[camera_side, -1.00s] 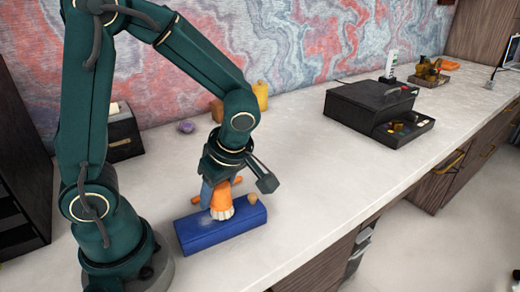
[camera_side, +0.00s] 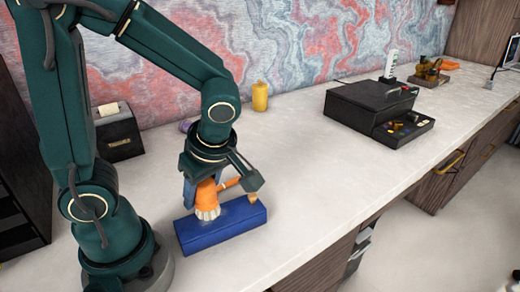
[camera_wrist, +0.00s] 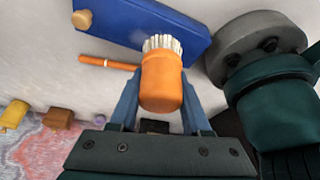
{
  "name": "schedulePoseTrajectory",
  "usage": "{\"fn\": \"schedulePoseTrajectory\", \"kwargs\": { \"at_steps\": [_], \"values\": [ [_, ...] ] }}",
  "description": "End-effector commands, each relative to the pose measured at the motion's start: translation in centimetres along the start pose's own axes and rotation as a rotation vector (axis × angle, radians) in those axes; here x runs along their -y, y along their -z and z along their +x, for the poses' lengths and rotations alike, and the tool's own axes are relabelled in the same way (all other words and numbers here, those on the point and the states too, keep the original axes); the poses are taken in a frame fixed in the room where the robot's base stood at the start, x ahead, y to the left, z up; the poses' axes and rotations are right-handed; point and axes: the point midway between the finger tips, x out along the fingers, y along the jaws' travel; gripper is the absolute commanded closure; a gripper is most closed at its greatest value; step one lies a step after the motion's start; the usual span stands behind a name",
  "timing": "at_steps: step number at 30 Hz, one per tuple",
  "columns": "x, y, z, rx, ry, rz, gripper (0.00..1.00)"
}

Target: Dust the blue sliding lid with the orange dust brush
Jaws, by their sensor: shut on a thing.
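The blue box with its sliding lid (camera_side: 228,216) lies on the desk; a round tan knob (camera_wrist: 82,20) stands at one end of the lid. My gripper (camera_wrist: 160,112) is shut on the orange dust brush (camera_wrist: 162,82), which also shows in the side view (camera_side: 206,194). The brush points down and its pale bristles (camera_wrist: 162,43) are at the lid; they appear to touch it toward the end nearer my base. A faint pale dusty patch (camera_wrist: 138,35) shows on the lid beside the bristles in the wrist view.
A yellow bottle (camera_side: 260,96) and a dark box with a pale insert (camera_side: 118,135) stand by the wall. A black case (camera_side: 370,105) stands farther right. The desk right of the blue box is clear.

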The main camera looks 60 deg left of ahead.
Motion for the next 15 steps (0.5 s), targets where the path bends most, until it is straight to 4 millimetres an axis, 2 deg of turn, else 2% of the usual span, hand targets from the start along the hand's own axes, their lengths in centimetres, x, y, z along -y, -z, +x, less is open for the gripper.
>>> {"fn": "schedulePoseTrajectory", "kwargs": {
  "at_steps": [15],
  "values": [
    [-0.1, 1.7, -4.2, 0.001, -0.001, -0.002, 1.0]
  ]
}}
